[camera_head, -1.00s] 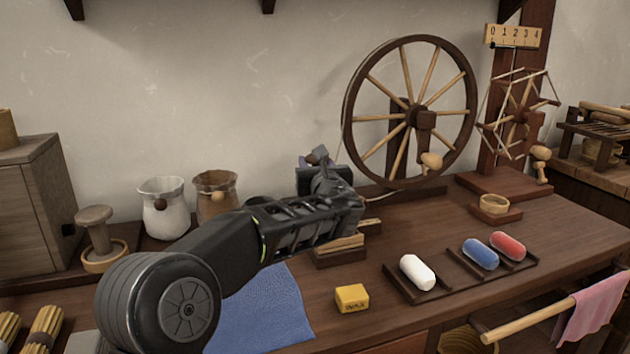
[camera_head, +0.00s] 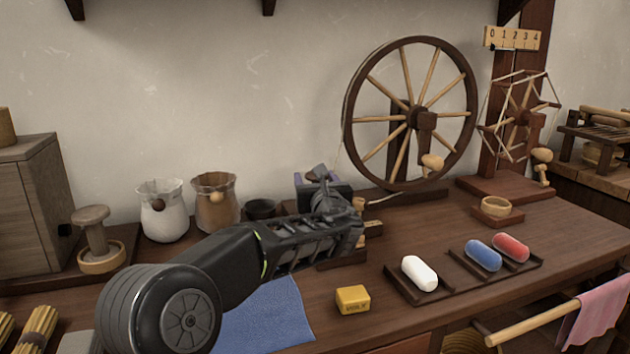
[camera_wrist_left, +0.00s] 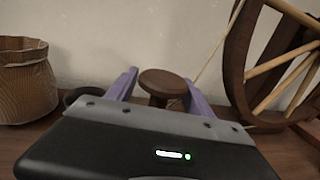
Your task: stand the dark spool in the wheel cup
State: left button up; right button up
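The dark spool (camera_wrist_left: 165,84) shows in the left wrist view with its round brown top upward. It stands between the two purple fingers of my left gripper (camera_wrist_left: 162,88). Gaps show between its narrow shaft and both fingers, so the gripper looks open around it. Its foot is hidden behind the gripper body. In the head view my left gripper (camera_head: 324,180) is at the back of the bench, left of the spinning wheel (camera_head: 410,115), and largely covers the spool. I cannot tell which cup is the wheel cup; a pale cup (camera_head: 496,208) stands right of the wheel. My right gripper is not in view.
Two pots, one white (camera_head: 162,212) and one brown (camera_head: 215,205), and a small dark cup (camera_head: 260,209) stand left of the gripper. A lighter spool (camera_head: 94,228) stands far left. A tray (camera_head: 450,280) holds white, blue and red rolls. A yellow block (camera_head: 352,299) lies in front.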

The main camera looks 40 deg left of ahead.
pick_arm(q)
jog(key=shift+r, duration=0.1)
jog(key=shift+r, duration=0.2)
jog(key=shift+s+d+r+p, duration=0.1)
jog(key=shift+d+p, duration=0.05)
jog(key=shift+p, duration=0.25)
jog(key=p+v, duration=0.2)
jog(key=v, duration=0.8)
jog(key=shift+s+d, duration=0.55)
jog(key=shift+d, duration=0.05)
